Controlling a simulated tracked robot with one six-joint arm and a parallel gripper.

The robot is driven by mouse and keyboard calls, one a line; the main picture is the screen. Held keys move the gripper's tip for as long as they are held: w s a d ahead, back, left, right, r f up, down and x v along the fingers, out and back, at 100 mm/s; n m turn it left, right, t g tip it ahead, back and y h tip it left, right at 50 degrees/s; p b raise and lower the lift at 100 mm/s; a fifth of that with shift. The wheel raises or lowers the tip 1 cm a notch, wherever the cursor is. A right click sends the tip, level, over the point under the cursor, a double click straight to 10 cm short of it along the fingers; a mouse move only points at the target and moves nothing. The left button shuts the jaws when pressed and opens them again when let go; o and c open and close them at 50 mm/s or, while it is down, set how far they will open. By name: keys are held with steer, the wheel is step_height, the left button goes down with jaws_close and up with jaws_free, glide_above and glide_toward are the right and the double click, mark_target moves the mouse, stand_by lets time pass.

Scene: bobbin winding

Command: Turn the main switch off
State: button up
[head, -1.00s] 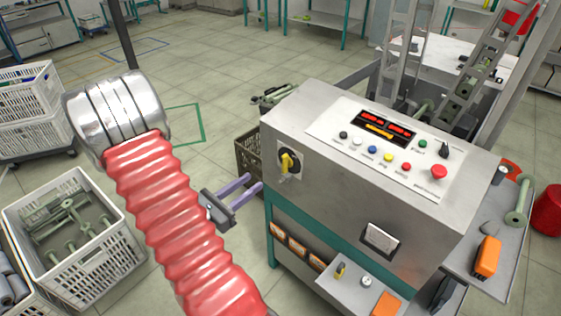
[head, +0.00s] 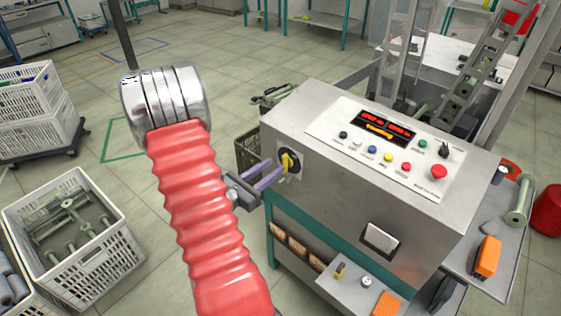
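The main switch (head: 289,161) is a yellow rotary knob on a black round base, on the left face of the grey machine cabinet (head: 345,205). The knob stands roughly upright, leaning a little. My gripper (head: 277,171) has two purple fingers pointing right at the switch, with a visible gap between them. The fingertips are at or just in front of the knob. I cannot tell whether they touch it. My red ribbed arm sleeve covers part of the view left of the gripper.
The panel on top has coloured buttons, a red stop button (head: 439,172) and a lit red display (head: 384,127). A white crate of green bobbins (head: 95,268) stands at lower left. A dark crate (head: 246,152) stands behind the gripper. Open floor lies beyond.

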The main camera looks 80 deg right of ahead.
mark_target(283, 161)
steer(key=shift+x, duration=2.4)
steer(key=shift+a+f, duration=0.1)
steer(key=c, duration=0.8)
steer(key=shift+s, duration=0.15)
steer(key=shift+f, duration=0.1)
